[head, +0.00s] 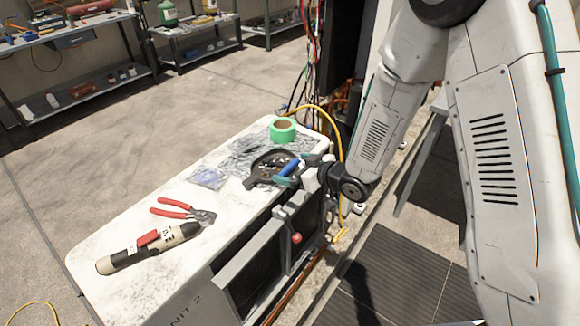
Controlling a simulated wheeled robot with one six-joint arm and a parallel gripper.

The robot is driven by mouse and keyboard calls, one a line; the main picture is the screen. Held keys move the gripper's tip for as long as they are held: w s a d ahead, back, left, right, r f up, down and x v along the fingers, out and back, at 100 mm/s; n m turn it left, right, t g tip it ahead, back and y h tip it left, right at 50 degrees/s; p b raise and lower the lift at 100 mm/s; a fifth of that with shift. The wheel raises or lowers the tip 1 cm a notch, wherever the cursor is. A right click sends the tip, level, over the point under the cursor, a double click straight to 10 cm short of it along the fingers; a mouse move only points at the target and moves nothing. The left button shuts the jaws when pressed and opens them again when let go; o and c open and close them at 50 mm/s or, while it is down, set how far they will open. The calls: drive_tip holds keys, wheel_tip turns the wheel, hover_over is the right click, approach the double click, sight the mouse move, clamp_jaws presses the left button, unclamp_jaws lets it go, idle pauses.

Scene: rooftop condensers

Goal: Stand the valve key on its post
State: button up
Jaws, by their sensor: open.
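My gripper (287,174), with teal fingertips, is open over the far right end of the white unit top (150,215). A blue bar-like piece (290,167) shows right at its fingertips; it may be the valve key, but its full shape is hidden by my gripper. I cannot tell whether the fingers touch it. I cannot make out the post clearly.
Red-handled pliers (178,207) and a beige-and-black tool (148,247) lie at the near left. A clear bag (209,177) and a green tape roll (282,129) lie farther back. A red knob (296,238) sticks out from the unit's side. A yellow hose (338,150) passes close by.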

drive_tip(key=s+d+r+m+h, duration=0.2)
drive_tip(key=s+d+r+h, duration=0.15)
drive_tip(key=d+r, duration=0.5)
drive_tip(key=s+d+r+m+h, duration=0.25)
drive_tip(key=d+r+h, duration=0.25)
drive_tip(key=d, duration=0.6)
drive_tip(key=s+d+r+m+g+h, duration=0.1)
drive_tip(key=s+d+r+m+g, duration=0.2)
drive_tip(key=s, duration=0.4)
drive_tip(key=s+d+r+m+g+h, duration=0.1)
drive_tip(key=s+d+r+h, duration=0.15)
drive_tip(key=s+r, duration=0.35)
drive_tip(key=s+a+r+m+g+y, duration=0.1)
drive_tip(key=s+r+g+y, duration=0.1)
drive_tip(key=s, duration=1.2)
drive_tip(key=shift+s+a+r+g, duration=0.25)
drive_tip(key=shift+r+g, duration=0.1)
drive_tip(key=shift+g, duration=0.55)
drive_tip(key=shift+c, duration=0.3)
